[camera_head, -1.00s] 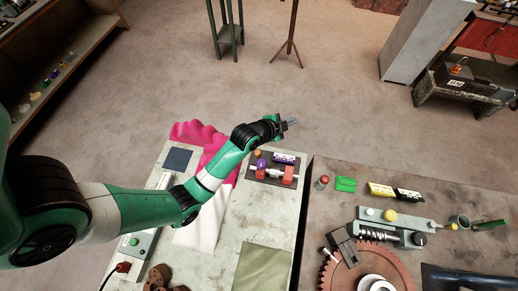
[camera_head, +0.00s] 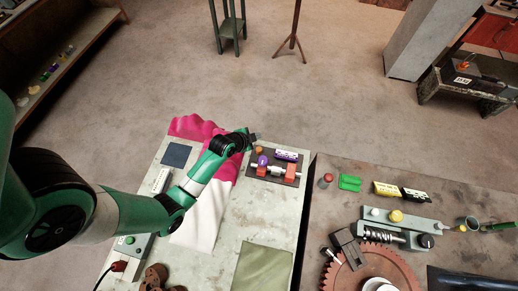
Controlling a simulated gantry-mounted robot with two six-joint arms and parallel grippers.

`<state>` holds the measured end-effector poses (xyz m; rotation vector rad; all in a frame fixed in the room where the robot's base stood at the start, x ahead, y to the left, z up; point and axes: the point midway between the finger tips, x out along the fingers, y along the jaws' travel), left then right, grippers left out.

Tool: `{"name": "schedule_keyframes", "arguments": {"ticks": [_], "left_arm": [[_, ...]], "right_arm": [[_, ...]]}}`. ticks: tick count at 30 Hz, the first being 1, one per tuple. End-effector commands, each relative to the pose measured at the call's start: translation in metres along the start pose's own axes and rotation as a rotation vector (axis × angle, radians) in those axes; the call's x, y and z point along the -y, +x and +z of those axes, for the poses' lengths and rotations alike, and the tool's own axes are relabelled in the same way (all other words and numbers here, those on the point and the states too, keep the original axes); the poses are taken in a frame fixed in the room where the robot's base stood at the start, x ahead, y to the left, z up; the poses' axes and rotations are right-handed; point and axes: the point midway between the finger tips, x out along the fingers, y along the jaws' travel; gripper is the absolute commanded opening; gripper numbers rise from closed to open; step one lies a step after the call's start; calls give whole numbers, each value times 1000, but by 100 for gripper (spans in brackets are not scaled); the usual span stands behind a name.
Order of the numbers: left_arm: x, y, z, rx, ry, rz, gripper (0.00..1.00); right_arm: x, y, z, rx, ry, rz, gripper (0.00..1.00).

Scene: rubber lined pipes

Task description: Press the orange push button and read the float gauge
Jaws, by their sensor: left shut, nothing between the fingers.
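A small orange knob (camera_head: 258,152), which may be the orange push button, stands at the upper left corner of a dark plate (camera_head: 265,178) on the pale table. A purple rounded part (camera_head: 262,161) and a purple-and-white block (camera_head: 287,155) are beside it. I cannot tell which thing is the float gauge. My left gripper (camera_head: 253,138) is shut and empty, just beyond the orange knob in the picture and apparently above the table; its fingers are small and dark. My right gripper is out of view.
A pink and white cloth (camera_head: 207,205) lies under my left arm. A green sheet (camera_head: 263,270) lies near the front. The brown table (camera_head: 335,215) at right holds a large gear (camera_head: 350,278) and a spring device (camera_head: 380,235). The floor behind is largely clear.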

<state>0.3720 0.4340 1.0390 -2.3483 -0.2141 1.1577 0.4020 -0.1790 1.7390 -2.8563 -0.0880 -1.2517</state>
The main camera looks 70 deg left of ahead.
Motion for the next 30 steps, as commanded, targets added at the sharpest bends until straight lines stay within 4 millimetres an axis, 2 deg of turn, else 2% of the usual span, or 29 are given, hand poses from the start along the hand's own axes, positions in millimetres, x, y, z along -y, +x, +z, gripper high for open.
{"name": "schedule_keyframes", "arguments": {"ticks": [15, 21, 30], "left_arm": [[-35, 48, 35, 0, 0, 0, 0], [-43, 60, 43, -1, 0, 0, 0], [-44, 60, 43, -1, 0, 0, 0]], "right_arm": [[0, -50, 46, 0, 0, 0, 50], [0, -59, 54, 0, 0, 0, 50], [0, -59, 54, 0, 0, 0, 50]]}}
